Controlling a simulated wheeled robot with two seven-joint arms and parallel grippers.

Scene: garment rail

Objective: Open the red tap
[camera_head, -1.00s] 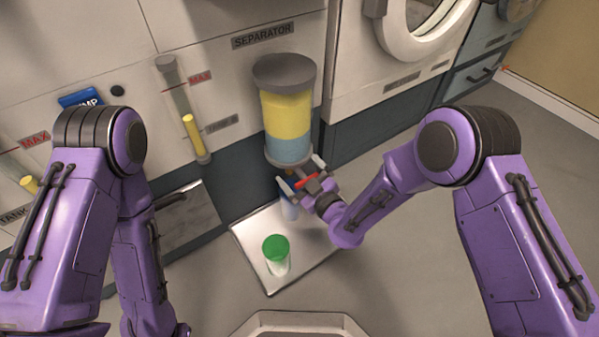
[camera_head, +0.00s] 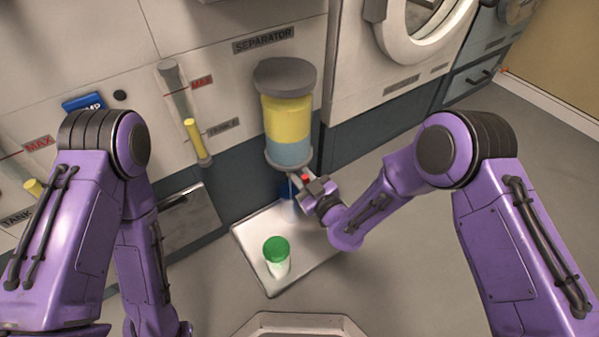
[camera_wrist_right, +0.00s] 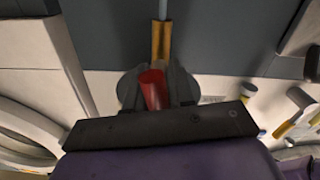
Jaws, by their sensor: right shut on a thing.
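The separator vessel (camera_head: 288,118) on the wall holds a yellow layer above a blue layer. The red tap (camera_head: 305,178) sits under it, largely hidden by my right gripper (camera_head: 299,180). In the right wrist view the red tap handle (camera_wrist_right: 154,90) lies between the fingers of my right gripper (camera_wrist_right: 157,92), which is shut on it. A brass spout (camera_wrist_right: 162,42) extends beyond it, with a thin pale blue streak at its end. My left gripper is out of sight.
A metal tray (camera_head: 300,262) lies on the floor under the separator. Sight tubes (camera_head: 196,140) are on the wall to the left. Open floor lies to the right.

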